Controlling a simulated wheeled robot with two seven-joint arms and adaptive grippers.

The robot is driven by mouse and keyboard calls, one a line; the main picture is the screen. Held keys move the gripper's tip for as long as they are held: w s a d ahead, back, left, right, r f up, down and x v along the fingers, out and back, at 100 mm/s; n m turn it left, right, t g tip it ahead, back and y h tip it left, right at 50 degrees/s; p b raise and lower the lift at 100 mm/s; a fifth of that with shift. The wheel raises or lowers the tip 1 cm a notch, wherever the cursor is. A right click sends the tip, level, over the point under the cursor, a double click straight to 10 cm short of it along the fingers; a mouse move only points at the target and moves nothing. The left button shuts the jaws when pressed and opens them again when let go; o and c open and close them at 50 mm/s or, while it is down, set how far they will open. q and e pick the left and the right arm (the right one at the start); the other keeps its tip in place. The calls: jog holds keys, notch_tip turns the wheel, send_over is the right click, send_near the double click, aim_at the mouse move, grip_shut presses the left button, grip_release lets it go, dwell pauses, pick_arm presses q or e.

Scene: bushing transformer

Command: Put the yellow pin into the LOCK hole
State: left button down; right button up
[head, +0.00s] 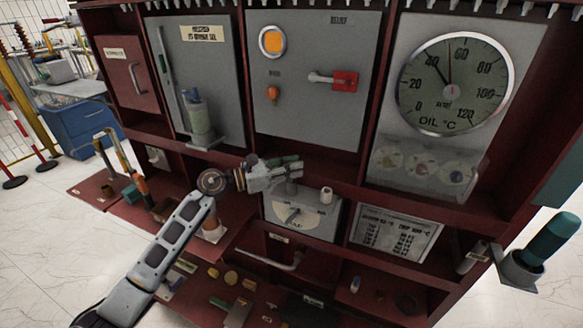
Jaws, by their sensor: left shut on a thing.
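My left gripper (294,168) reaches in from the left, in front of the red cabinet and just above the small dial panel (278,208). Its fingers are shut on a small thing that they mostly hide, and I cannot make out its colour. A short grey piece shows just below the fingertips. I cannot pick out the yellow pin for certain. The dial panel has a pale scale with a needle, and a white knob (326,195) stands at its top right. Its lettering is too small to read, so I cannot tell which hole is LOCK. My right gripper is out of view.
A large oil gauge (454,84) and a grey door with a red handle (345,81) are above. A text plate (395,232) is right of the dial panel. Several loose parts lie on the lower shelf. A green-handled tool (550,237) stands at the right edge.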

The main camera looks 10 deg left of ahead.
pick_arm(q)
jog(key=shift+f+b, duration=0.55)
jog(key=shift+f, duration=0.1)
jog(key=c, duration=1.2)
grip_release()
jog(key=shift+c, duration=0.2)
jog(key=shift+a, duration=0.1)
jog(key=v, duration=0.7)
jog(key=shift+s+a, duration=0.25)
jog(key=shift+a, duration=0.1)
jog(key=shift+r, duration=0.1)
